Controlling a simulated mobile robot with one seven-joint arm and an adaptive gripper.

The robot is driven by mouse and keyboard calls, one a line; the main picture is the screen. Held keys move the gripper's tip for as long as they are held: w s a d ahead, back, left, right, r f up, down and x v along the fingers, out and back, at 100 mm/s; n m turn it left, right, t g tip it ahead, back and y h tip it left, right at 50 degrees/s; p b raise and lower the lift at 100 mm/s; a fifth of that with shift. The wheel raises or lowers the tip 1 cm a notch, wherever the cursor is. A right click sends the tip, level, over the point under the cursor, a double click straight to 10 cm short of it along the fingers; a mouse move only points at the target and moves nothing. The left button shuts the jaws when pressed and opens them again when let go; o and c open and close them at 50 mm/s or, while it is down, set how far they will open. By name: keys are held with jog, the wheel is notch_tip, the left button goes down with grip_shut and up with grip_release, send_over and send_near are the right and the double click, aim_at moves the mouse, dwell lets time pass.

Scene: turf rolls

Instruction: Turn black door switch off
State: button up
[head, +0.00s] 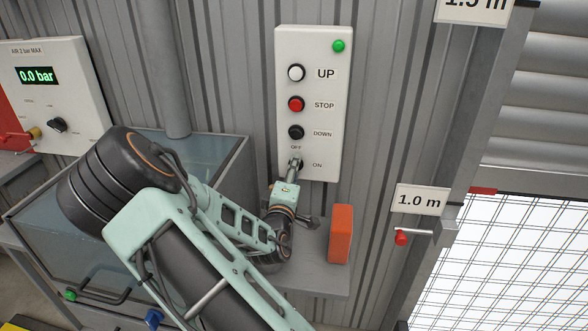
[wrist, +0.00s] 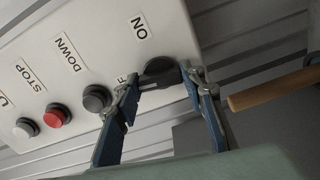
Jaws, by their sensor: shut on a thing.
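The black door switch (wrist: 160,67) is a round dark knob at the bottom of a white control box (head: 314,60). OFF and ON labels sit beside it. My gripper (wrist: 163,82) is shut on the switch, with one blue finger on each side of the knob in the wrist view. In the head view my gripper (head: 296,166) reaches up to the box's lower edge and mostly hides the switch. Which label the knob points to cannot be told.
Above the switch are a black DOWN button (head: 296,132), a red STOP button (head: 296,104), a white UP button (head: 296,73) and a green lamp (head: 338,46). An orange block (head: 341,233) stands on the grey shelf (head: 318,278) close to my wrist. A shutter door is at right.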

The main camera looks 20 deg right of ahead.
jog(key=shift+n, duration=0.7)
jog(key=o, duration=1.2)
jog(key=shift+c, duration=0.2)
jog(key=shift+s, duration=0.1)
jog(key=v, duration=0.7)
jog(key=shift+a, duration=0.2)
jog(key=shift+s, duration=0.15)
